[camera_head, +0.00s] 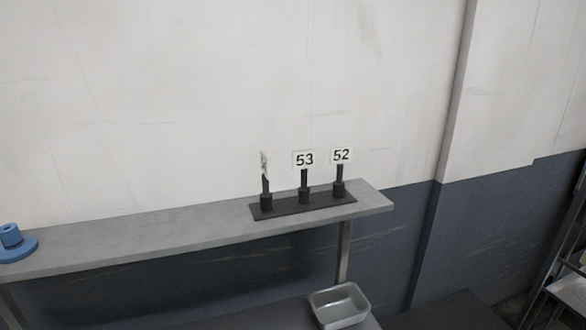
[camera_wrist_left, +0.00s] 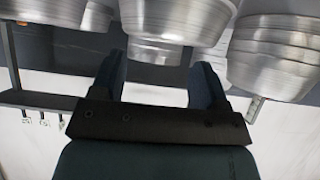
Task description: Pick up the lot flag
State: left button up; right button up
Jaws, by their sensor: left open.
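Three small white flags on dark posts stand in a black base (camera_head: 285,207) on the grey shelf in the head view. The left flag (camera_head: 264,163) is turned nearly edge-on, so its number cannot be read. The middle flag (camera_head: 304,159) reads 53 and the right flag (camera_head: 341,155) reads 52. Small tags on a rail, probably these flags, show upside down at the left of the left wrist view (camera_wrist_left: 43,121). My left gripper (camera_wrist_left: 160,65) is open with nothing between its fingers, apart from the flags. My right gripper is not in view.
The grey shelf (camera_head: 150,232) runs along the wall, with a blue spool-like object (camera_head: 12,242) at its left end. A metal pan (camera_head: 340,305) sits below the shelf. Several shiny round metal pans (camera_wrist_left: 270,55) show close beyond my left fingers. A rack (camera_head: 565,260) stands far right.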

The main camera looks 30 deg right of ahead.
aim_at(302, 159)
jog(key=k+l+z, duration=0.15)
jog(key=k+z, duration=0.2)
jog(key=k, duration=0.3)
jog(key=l+z, duration=0.15)
jog(key=z, duration=0.25)
jog(key=i+l+z, duration=0.15)
jog(key=z, duration=0.25)
jog(key=i+l+z, duration=0.1)
jog(key=z, duration=0.3)
jog(key=i+l, duration=0.3)
